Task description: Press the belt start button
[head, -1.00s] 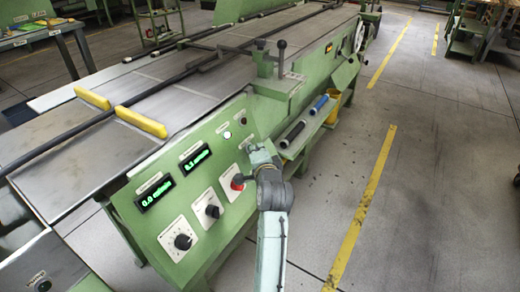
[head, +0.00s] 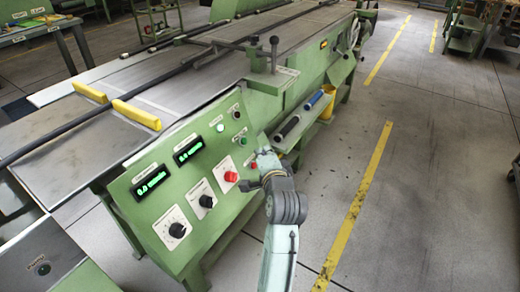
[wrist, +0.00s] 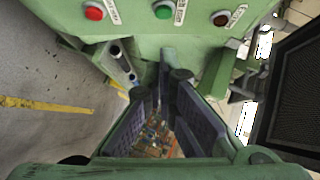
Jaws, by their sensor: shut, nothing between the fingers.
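The green control panel (head: 165,205) stands left of my arm in the head view. A green button (head: 243,141) sits on its upper right part, and a small red button (head: 252,165) is below it. The wrist view shows a red button (wrist: 94,13), a green button (wrist: 162,10) and a dark reddish button (wrist: 220,18) along the top edge. Their labels are too small to read. My gripper (wrist: 172,78) is shut and empty, below the green button in that view and apart from it. In the head view my arm mostly hides the fingers.
The panel also holds a white button (head: 220,127), a large red knob (head: 231,176), black dials (head: 205,201) and two lit displays (head: 188,148). A lever (head: 274,50) stands above. Blue and black rolls (head: 319,104) lie on a side shelf.

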